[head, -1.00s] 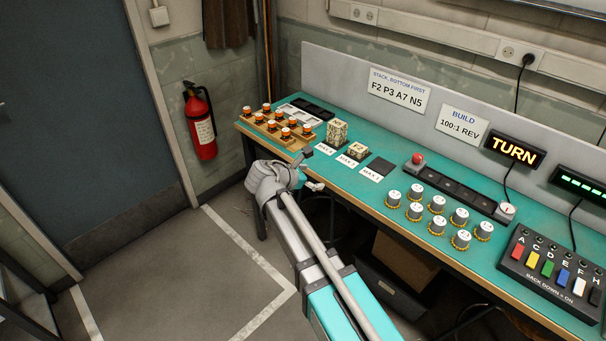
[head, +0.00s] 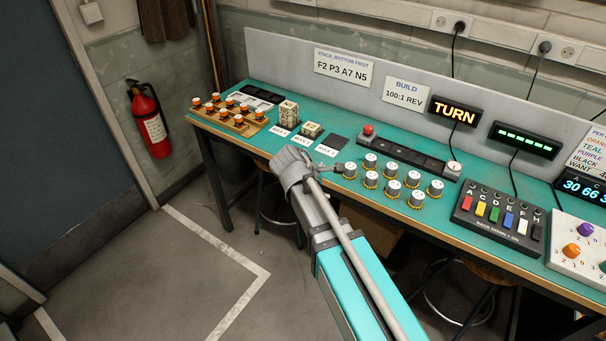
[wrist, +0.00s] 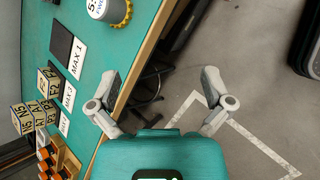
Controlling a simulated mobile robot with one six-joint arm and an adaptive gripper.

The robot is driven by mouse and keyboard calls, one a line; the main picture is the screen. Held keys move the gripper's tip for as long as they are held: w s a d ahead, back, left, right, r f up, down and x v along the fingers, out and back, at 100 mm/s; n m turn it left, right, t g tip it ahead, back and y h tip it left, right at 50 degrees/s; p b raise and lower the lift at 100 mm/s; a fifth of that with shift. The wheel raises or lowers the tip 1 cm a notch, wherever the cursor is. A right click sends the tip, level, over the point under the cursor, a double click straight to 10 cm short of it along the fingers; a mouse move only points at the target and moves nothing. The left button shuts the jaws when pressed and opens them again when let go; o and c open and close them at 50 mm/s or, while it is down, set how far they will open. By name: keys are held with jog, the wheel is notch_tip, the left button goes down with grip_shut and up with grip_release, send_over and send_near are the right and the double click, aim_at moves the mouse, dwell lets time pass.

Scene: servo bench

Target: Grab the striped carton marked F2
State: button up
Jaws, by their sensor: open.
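A small pale carton with dark markings (head: 311,129) sits alone by the middle card; its wrist-view counterpart (wrist: 47,82) seems marked F2, though the print is tiny. Beside it, by the MAX 4 card, stands a taller stack of similar cartons (head: 289,112); in the wrist view this stack (wrist: 28,118) shows N5 and A7. My gripper (head: 328,163) is at the bench's front edge, right of the cartons. In the wrist view my gripper (wrist: 161,86) is open and empty, its fingers wide apart over the bench edge and floor, with the cartons well to the left.
A bare dark pad (head: 338,142) lies right of the single carton. White-topped knobs (head: 393,187) stand on the bench close right of my gripper. A wooden tray of orange-and-white pieces (head: 225,120) is at the left end. A stool (head: 272,195) stands underneath.

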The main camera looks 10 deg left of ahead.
jog(key=s+d+f+m+g+y, duration=0.1)
jog(key=s+d+m+g+y, duration=0.1)
jog(key=d+m, duration=0.4)
jog(key=s+d+f+m+g+y, duration=0.2)
jog(key=s+d+m, duration=0.3)
jog(key=d, duration=0.5)
jog(key=s+d+f+m+g+y, duration=0.1)
jog(key=s+d+m+g+y, duration=0.1)
jog(key=d+m, duration=0.5)
jog(key=shift+s+d+f+m, duration=0.35)
jog(key=shift+s+d+m, duration=0.05)
jog(key=shift+s, duration=0.3)
jog(key=shift+c, duration=0.3)
